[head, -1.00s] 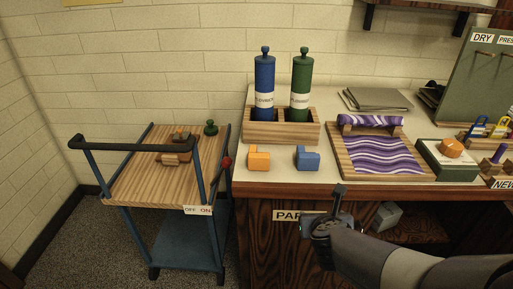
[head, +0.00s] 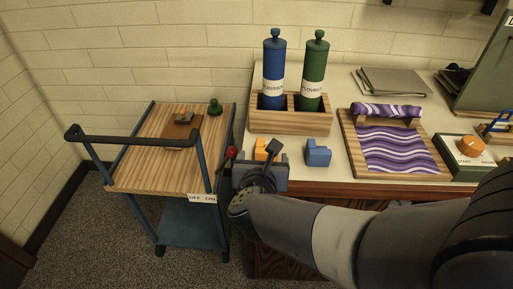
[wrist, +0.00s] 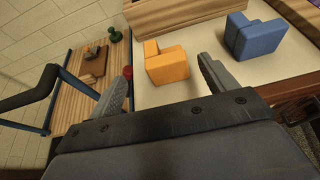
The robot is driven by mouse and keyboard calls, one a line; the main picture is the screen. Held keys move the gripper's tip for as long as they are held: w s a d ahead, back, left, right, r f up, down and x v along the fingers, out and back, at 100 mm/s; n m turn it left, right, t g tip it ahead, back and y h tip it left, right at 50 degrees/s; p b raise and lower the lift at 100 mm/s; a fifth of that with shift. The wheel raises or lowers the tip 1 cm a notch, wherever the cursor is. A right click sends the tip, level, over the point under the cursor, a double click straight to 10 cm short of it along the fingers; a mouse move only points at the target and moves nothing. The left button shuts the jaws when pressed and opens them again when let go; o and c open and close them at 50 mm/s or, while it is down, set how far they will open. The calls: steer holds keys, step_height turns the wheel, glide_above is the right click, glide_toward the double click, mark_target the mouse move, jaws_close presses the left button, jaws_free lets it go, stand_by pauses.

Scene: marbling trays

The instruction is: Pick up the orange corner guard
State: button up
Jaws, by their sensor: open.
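The orange corner guard (wrist: 167,65) is a small L-shaped block on the pale counter near its front left corner. In the head view the orange corner guard (head: 262,148) is partly hidden behind my gripper (head: 262,165). In the wrist view my gripper (wrist: 165,88) is open and empty, its fingers apart on either side of the orange guard's image. The guard lies just beyond the fingertips, and I see no contact. A blue corner guard (head: 318,153) sits to its right, and it also shows in the wrist view (wrist: 256,39).
A wooden holder (head: 290,123) with a blue and a green bottle stands behind the guards. A cart (head: 150,172) with a dark rail and red-knobbed lever (head: 231,151) stands close left. A wooden tray (head: 434,172) with purple marbling lies right. Bare counter separates the guards.

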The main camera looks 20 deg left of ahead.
mark_target(264, 153)
steer(key=x, duration=0.4)
steer(key=shift+d+f, duration=0.1)
steer(key=shift+f, duration=0.05)
steer(key=shift+f+x, duration=0.15)
steer(key=shift+x, duration=1.15)
steer(key=shift+f+x, duration=0.15)
steer(key=shift+x, duration=1.2)
steer(key=shift+s+d, duration=0.1)
steer(key=shift+d, duration=0.1)
steer(key=c, duration=1.1)
